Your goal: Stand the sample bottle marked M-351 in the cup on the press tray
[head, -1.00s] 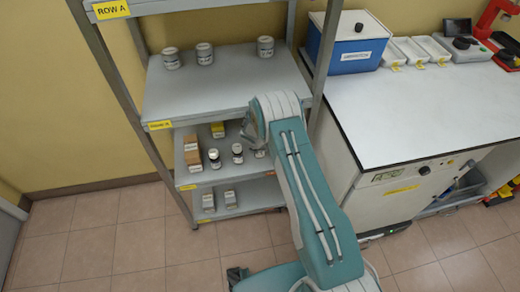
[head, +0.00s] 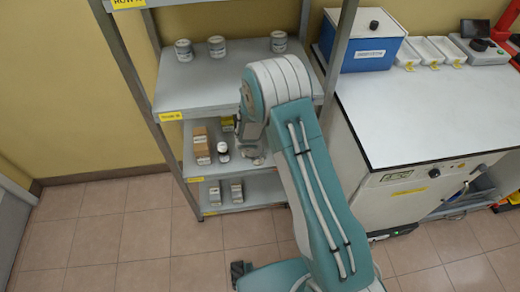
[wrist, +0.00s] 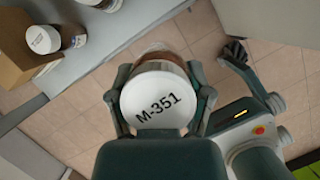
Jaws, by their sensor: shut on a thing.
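The sample bottle marked M-351 (wrist: 158,92) fills the middle of the wrist view, its white lid facing the camera and a brown body showing behind it. My gripper (wrist: 160,112) is shut on it, one finger on each side. The bottle is clear of the shelf, with floor tiles below it. In the head view my arm hides most of the gripper, near the front of the middle shelf (head: 208,177). I cannot make out the press tray or its cup in either view.
Another white-capped bottle (head: 223,152) and a cardboard box (head: 201,146) stand on the middle shelf. Three white jars stand on the top shelf (head: 200,90). A rack post stands right of my arm. The bench (head: 400,115) holds a blue box (head: 360,45) and white trays (head: 408,52).

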